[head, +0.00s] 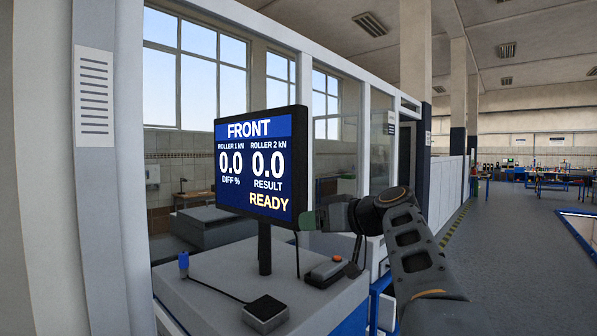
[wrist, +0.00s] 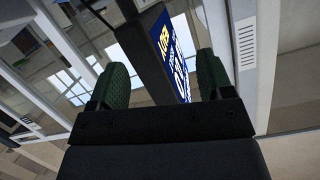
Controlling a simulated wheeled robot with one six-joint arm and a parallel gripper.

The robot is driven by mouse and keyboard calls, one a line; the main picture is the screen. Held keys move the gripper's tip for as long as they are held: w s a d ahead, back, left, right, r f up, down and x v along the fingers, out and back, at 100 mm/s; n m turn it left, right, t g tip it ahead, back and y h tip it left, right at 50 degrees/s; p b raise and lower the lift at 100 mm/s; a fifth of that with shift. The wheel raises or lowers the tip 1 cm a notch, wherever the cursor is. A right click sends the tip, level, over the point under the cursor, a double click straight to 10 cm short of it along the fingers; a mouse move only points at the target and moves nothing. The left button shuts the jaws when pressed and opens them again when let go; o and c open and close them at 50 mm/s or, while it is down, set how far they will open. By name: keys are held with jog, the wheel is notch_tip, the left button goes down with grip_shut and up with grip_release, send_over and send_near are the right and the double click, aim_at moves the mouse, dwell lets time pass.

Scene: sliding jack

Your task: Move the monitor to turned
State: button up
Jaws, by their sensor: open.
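The monitor (head: 256,165) is a dark-framed screen on a black post above a grey cabinet. Its blue display reads FRONT and READY, and its face is angled toward the left of the head view. My gripper (head: 307,221) is at the monitor's lower right edge in the head view. In the wrist view the monitor's dark side edge (wrist: 151,50) and part of its screen lie between and beyond the two green fingertips (wrist: 164,78). The fingers are apart. Whether either finger touches the frame I cannot tell.
A pale pillar (head: 100,150) stands at left. Open floor (head: 520,250) lies at right.

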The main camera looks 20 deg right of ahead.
aim_at(304, 173)
jog(key=d+r+n+t+y, duration=0.1)
jog(key=d+r+n+t, duration=0.3)
jog(key=r, duration=0.6)
jog(key=shift+m+g, duration=0.5)
jog(key=shift+m, duration=0.1)
jog(key=p+x, duration=0.6)
jog(key=x, duration=0.4)
jog(key=shift+w, duration=0.4)
jog(key=shift+w+a, duration=0.25)
jog(key=shift+w, duration=0.35)
jog(key=shift+f, duration=0.1)
jog(key=shift+c, duration=0.3)
jog(key=c, duration=1.2)
